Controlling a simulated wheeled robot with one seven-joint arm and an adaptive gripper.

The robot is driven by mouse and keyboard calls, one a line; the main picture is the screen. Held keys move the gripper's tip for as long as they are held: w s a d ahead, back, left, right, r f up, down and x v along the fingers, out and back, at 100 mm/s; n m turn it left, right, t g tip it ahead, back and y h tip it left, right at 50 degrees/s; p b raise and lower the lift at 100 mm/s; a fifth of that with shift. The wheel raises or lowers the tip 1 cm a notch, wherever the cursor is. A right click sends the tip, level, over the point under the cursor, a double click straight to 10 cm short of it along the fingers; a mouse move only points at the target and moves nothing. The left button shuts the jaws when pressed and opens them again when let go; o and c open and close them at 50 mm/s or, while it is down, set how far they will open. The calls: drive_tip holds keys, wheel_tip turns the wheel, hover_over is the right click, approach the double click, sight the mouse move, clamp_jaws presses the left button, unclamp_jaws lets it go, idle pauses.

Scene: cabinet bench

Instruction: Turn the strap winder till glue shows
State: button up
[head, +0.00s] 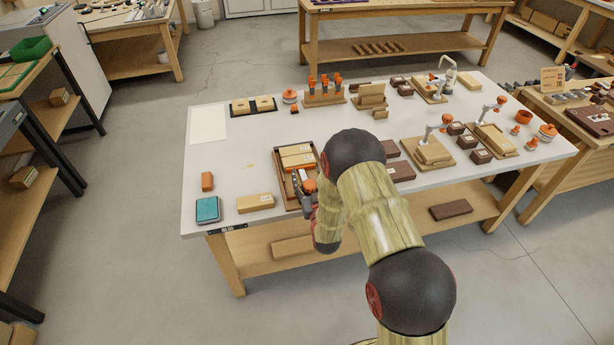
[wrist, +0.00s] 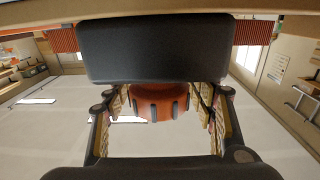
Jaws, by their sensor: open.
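The strap winder is an orange-red ribbed knob (wrist: 158,100) in the wrist view, between my two fingers. In the head view an orange knob (head: 309,186) shows at the front of a brown frame (head: 288,190) holding light wood blocks (head: 297,156). My gripper (head: 305,197) is at that frame's front right corner. In the wrist view my gripper (wrist: 165,108) is open around the knob, with gaps visible on both sides. The dark gripper body hides the knob's upper part. I cannot make out any glue at the block joints.
Dark blocks (head: 400,171) and clamp stations (head: 428,152) stand to the right. The left bench area is mostly clear.

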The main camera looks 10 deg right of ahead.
drive_tip(key=shift+w, duration=0.3)
drive_tip(key=shift+c, duration=0.5)
drive_tip(key=c, duration=1.1)
drive_tip(key=shift+c, duration=0.9)
